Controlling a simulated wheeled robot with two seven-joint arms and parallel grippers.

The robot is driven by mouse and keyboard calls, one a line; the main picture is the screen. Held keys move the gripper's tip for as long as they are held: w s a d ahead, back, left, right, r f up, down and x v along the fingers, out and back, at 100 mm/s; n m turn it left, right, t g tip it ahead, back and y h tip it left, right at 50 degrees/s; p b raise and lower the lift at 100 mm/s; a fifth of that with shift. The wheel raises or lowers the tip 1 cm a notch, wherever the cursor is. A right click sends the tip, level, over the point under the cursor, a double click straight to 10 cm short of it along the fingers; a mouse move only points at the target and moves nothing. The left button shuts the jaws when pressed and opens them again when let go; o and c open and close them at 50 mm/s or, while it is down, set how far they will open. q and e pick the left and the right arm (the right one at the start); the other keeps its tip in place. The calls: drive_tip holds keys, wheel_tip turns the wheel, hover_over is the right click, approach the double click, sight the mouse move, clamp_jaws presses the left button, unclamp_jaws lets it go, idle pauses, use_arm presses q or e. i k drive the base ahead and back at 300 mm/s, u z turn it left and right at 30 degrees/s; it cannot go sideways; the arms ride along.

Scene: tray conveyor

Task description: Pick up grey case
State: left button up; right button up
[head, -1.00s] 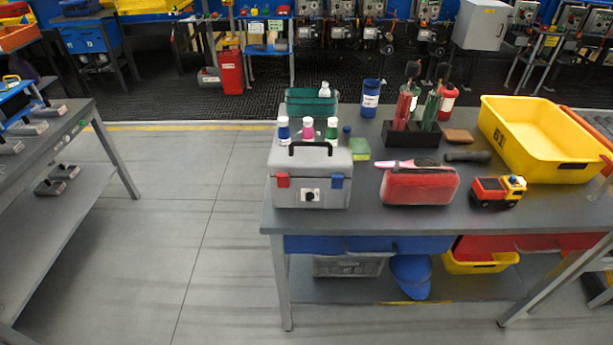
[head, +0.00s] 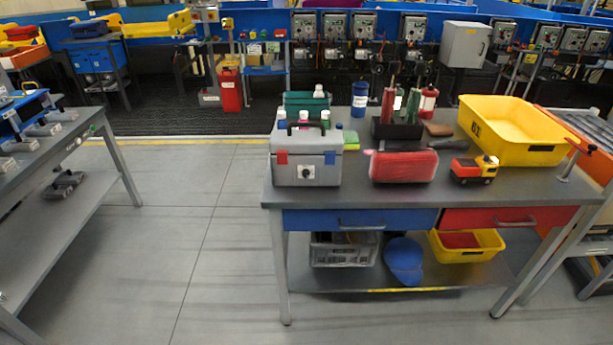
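The grey case (head: 306,158) stands upright at the left end of the grey workbench (head: 340,197). It has a black handle on top, a red latch, a blue latch and a dark round lock on its front. Several small bottles stand just behind it and are partly hidden by it. Neither of my grippers shows in the head view.
A red case (head: 404,167), a toy truck (head: 474,169) and a yellow bin (head: 512,130) share the bench. A green box (head: 307,103) is behind the grey case. Another table (head: 35,148) stands at the left. The floor (head: 205,240) between them is clear.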

sight(305, 148)
drive_tip(key=z, duration=0.35)
drive_tip(key=i, duration=0.95)
drive_tip(key=u, duration=0.8)
